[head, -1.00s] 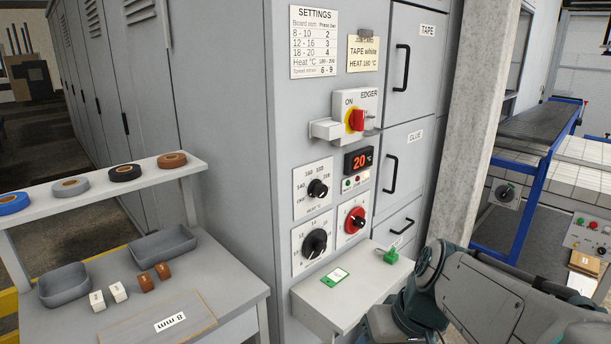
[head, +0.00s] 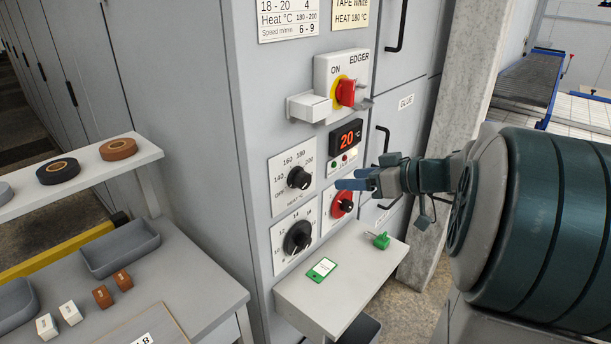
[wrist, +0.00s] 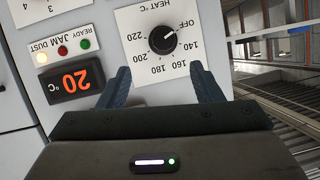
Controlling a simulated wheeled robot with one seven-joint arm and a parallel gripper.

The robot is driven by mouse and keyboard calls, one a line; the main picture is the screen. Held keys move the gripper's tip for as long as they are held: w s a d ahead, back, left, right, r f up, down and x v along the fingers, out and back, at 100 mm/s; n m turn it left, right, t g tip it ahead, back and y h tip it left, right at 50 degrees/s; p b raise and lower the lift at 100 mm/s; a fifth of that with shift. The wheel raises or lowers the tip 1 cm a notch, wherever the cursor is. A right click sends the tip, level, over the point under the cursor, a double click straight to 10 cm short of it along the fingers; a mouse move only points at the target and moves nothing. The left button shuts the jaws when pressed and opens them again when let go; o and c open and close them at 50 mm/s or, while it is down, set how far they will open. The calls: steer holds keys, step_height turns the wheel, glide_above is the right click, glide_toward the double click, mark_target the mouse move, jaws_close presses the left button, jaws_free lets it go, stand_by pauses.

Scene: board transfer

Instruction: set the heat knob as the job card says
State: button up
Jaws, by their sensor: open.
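The heat knob (head: 299,178) is a black round knob on a white HEAT °C dial plate (head: 281,199). It also shows in the wrist view (wrist: 161,40), upside down, its white mark pointing towards OFF. The job card (head: 350,14) reads TAPE white, HEAT 180 °C. The red display (head: 346,139) reads 20 °C. My gripper (head: 350,180) is open and empty, its blue fingers pointing at the panel from the right. In the wrist view my gripper's fingertips (wrist: 160,69) are spread, with the knob ahead between them and apart from both.
A red knob (head: 342,204) and a larger black knob (head: 298,237) sit below. The EDGER switch (head: 345,92) and its box jut out above.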

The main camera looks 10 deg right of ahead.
mark_target(308, 181)
steer(key=p+x, duration=0.2)
steer(key=x, duration=1)
steer(key=shift+a+p, duration=0.35)
steer(key=shift+a, duration=0.05)
steer(key=shift+f, duration=0.1)
steer(key=c, duration=1)
